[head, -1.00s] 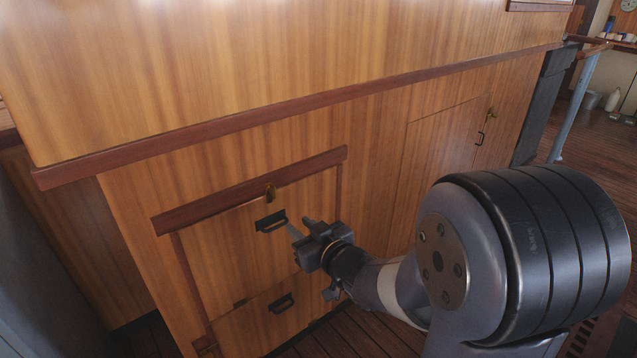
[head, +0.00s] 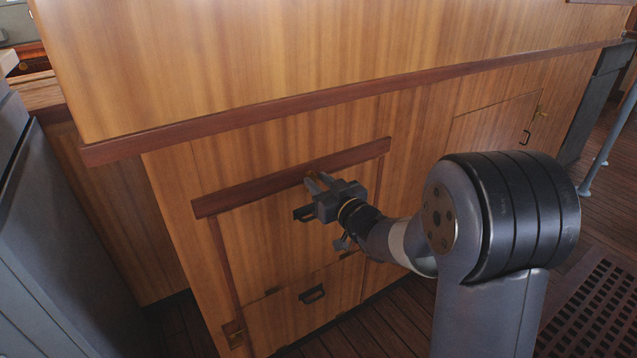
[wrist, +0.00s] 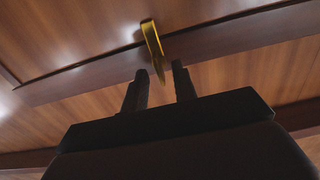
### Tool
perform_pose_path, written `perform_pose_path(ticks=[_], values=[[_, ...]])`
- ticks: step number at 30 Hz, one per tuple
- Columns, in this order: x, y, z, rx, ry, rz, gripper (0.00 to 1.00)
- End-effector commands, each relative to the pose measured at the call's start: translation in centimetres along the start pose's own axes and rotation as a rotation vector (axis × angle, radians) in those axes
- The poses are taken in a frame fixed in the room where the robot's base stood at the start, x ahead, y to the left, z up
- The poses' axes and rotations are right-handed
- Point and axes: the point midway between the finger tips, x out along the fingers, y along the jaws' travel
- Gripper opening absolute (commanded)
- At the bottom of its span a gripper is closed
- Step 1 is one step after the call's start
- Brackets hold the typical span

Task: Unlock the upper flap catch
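The upper flap (head: 262,243) is a wooden panel low in the cabinet front, under a dark red-brown rail (head: 255,188). Its brass catch (wrist: 152,42) lies across the rail in the wrist view, with its narrow end pointing towards my fingers. In the head view my gripper hides most or all of the catch. My gripper (head: 318,179) is at the rail, in front of the catch. In the wrist view my gripper (wrist: 159,76) is open, with the catch's tip in line with the gap between the fingers. I cannot tell whether they touch it.
The upper flap's black handle (head: 303,214) is just below my gripper. A lower flap (head: 275,318) has another black handle (head: 311,294). A long wooden ledge (head: 340,98) juts out above. A door (head: 492,130) is at the right. Open floor (head: 395,318) lies below right.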

Motion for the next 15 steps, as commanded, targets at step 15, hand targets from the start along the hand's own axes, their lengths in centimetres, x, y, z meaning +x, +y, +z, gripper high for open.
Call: perform_pose_path(ticks=[15], values=[[0.72,0.01,0.02,0.000,-0.001,0.001,0.17]])
